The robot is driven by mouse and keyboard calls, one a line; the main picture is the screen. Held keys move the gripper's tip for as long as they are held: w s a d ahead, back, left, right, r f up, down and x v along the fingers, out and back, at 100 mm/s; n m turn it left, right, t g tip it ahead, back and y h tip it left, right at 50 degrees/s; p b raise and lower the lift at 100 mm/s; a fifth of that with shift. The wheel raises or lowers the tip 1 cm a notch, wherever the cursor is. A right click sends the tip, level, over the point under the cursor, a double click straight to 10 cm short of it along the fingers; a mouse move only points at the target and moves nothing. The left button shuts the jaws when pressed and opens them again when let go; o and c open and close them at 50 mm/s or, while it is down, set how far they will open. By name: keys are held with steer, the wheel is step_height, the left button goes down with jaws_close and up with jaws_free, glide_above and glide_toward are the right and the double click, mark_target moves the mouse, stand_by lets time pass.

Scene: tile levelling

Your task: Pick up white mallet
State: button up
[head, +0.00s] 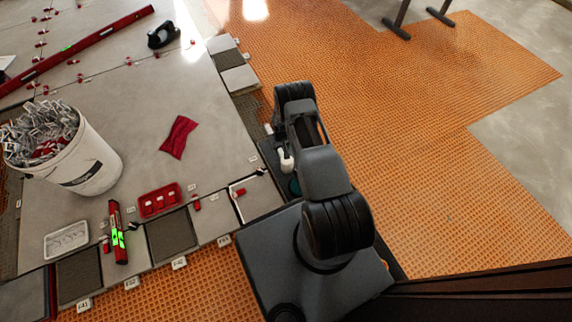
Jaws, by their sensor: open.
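A small white rounded object (286,161) shows just left of my arm, on a dark surface beside the tiled area. It may be the white mallet, but my arm hides part of it and I cannot make out a full head and handle. My arm rises from its base at the lower middle and bends over this spot. My gripper is not distinguishable; the arm links appear to cover it.
A white bucket (95,168) full of clips stands at left. A red tray (160,201), a red-and-green level (117,232), a white tray (67,240) and a red cloth (178,137) lie on grey tiles. A long red level (85,47) lies at upper left. Orange matting (430,160) at right is clear.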

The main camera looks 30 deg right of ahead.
mark_target(282, 153)
steer(key=shift+f+b, duration=1.85)
steer(key=shift+f, duration=1.6)
jaws_close()
